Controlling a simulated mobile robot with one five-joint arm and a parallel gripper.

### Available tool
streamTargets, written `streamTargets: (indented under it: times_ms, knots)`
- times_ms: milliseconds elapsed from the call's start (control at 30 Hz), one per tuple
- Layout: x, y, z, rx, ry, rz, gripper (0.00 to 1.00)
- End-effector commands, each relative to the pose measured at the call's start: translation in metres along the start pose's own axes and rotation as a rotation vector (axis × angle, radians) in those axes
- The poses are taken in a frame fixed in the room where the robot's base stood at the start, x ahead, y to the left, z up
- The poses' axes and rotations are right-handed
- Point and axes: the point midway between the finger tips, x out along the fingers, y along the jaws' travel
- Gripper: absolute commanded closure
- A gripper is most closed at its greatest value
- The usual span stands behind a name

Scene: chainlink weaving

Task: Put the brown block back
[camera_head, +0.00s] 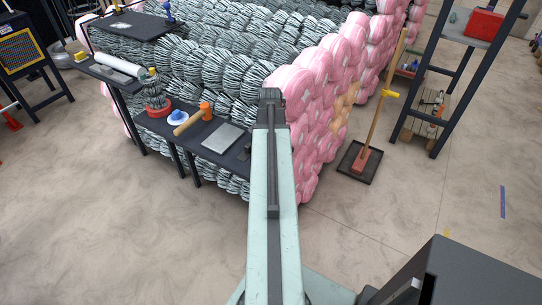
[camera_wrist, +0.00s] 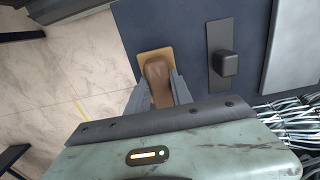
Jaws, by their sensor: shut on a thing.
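The brown block (camera_wrist: 158,77) is between the two fingers of my gripper (camera_wrist: 158,92) in the wrist view. The fingers are shut on it, one on each side. A flat tan square (camera_wrist: 154,57) shows around the far end of the block, close to the dark table's left edge. I cannot tell whether the block touches the tan square or is above it. In the head view my arm reaches away from me, past the right end of the dark table (camera_head: 190,136). The block and fingers cannot be made out there.
On the table, a black plate with a knob (camera_wrist: 225,63) lies right of the block, then a grey flat sheet (camera_wrist: 292,50). A wooden mallet (camera_head: 188,124) is farther left. Pink-ended wire rolls (camera_head: 312,85) stand behind. A long-handled tool (camera_head: 378,110) stands at right.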

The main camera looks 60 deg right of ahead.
Motion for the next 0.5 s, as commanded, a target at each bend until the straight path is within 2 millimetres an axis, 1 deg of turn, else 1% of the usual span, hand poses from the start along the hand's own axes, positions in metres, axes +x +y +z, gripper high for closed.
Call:
streamTargets:
  times_ms: [100, 300, 333, 367, 400, 500]
  knots:
    - [-0.002, -0.0002, 0.0001, 0.0, 0.0, 0.0, 1.0]
    - [0.005, -0.0004, 0.0003, -0.001, 0.0, 0.0, 1.0]
    - [0.0038, -0.0004, 0.0003, -0.001, 0.0, 0.0, 0.68]
    - [0.0032, -0.0004, 0.0003, -0.001, 0.0, 0.0, 0.6]
    - [0.0031, -0.0005, 0.0004, -0.001, 0.0, 0.0, 0.52]
    - [0.0031, -0.0006, 0.0004, -0.001, 0.0, 0.0, 0.52]
